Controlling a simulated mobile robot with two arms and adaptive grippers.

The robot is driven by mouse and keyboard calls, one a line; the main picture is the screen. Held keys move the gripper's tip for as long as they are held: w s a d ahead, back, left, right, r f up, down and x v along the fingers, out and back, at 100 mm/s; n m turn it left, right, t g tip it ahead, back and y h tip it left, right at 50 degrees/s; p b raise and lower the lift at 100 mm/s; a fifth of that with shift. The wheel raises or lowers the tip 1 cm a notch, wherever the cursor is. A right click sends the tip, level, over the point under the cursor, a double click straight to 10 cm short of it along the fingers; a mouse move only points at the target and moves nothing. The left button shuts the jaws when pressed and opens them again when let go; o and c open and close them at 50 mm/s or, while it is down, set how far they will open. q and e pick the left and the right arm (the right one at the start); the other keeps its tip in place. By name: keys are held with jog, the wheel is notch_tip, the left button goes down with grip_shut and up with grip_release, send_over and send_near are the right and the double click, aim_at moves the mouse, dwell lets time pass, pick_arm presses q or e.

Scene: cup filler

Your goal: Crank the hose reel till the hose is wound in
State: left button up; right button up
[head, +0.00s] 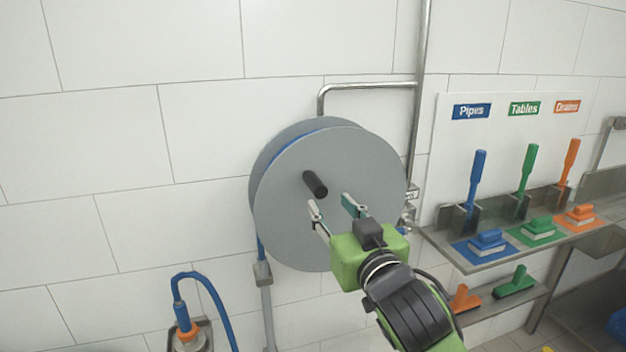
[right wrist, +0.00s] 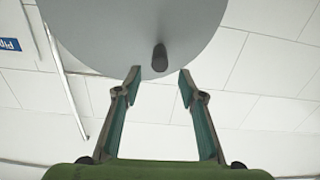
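The grey hose reel (head: 300,225) is mounted on the tiled wall in the middle of the head view. A dark crank handle (head: 315,184) sticks out from its front disc. Blue hose (head: 260,240) shows at the reel's left edge and runs downward. My right gripper (head: 331,206) is open in front of the disc, just below and right of the handle. In the right wrist view the handle (right wrist: 159,58) stands beyond the gap between the open fingertips (right wrist: 160,72), with nothing between them. My left gripper is not in view.
A steel pipe (head: 368,86) runs above and right of the reel. A steel shelf (head: 470,268) with coloured brushes stands at the right, close to my right arm. A blue hose with a nozzle (head: 185,325) hangs in a holder at the lower left.

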aim_at(311, 181)
jog(key=p+x, duration=0.3)
jog(key=x, duration=0.9)
jog(key=shift+w+a+f+p, duration=0.2)
jog(key=shift+w+p, duration=0.15)
jog(key=shift+w, duration=0.2)
jog(key=shift+r, duration=0.1)
grip_shut()
